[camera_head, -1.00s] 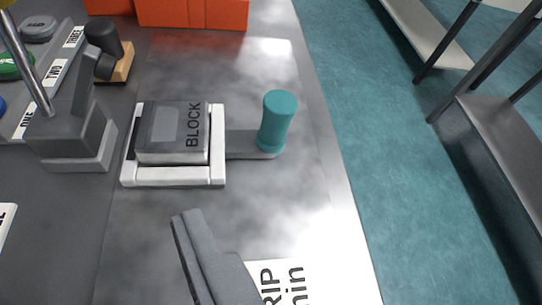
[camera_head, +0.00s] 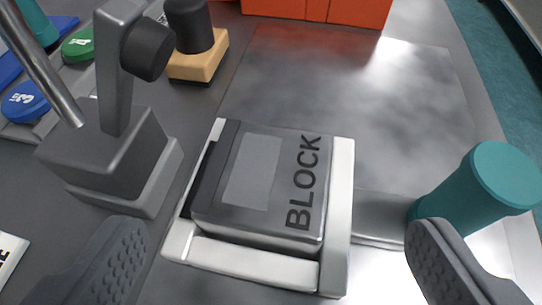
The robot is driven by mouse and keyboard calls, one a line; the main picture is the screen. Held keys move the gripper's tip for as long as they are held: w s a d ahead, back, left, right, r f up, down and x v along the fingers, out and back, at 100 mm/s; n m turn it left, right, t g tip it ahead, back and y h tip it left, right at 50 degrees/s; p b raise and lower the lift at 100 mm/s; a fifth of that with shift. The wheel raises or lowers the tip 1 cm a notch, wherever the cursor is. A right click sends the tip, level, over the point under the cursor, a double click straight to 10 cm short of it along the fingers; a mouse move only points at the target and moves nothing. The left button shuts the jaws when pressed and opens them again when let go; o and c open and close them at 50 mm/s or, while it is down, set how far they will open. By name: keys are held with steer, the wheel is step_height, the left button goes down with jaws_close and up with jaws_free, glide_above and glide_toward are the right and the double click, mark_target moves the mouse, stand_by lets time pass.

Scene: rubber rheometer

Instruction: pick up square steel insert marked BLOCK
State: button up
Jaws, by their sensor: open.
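The square steel insert marked BLOCK (camera_head: 262,185) sits in a white, low-walled frame (camera_head: 342,215) on the grey table. The dark BLOCK lettering runs along its right side, and a paler square patch shows on its top. A teal cylindrical handle (camera_head: 480,190) stands to the right, joined to the frame by a grey bar. My gripper (camera_head: 270,262) is open and empty. One dark ridged finger is at the lower left and the other at the lower right, either side of the insert and nearer the camera, apart from it in the picture.
A grey stand with a dark knob and slanted metal rod (camera_head: 105,150) rises close on the left. A black weight on a wooden base (camera_head: 196,50) is behind. Orange boxes (camera_head: 320,8) stand at the back. Blue and green discs (camera_head: 25,102) lie far left. The table behind the insert is clear.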

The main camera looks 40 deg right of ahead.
mark_target(270, 181)
steer(key=shift+x, duration=2.65)
steer(key=shift+w+a+r, duration=0.1)
steer(key=shift+a, duration=0.05)
steer(key=c, duration=1.4)
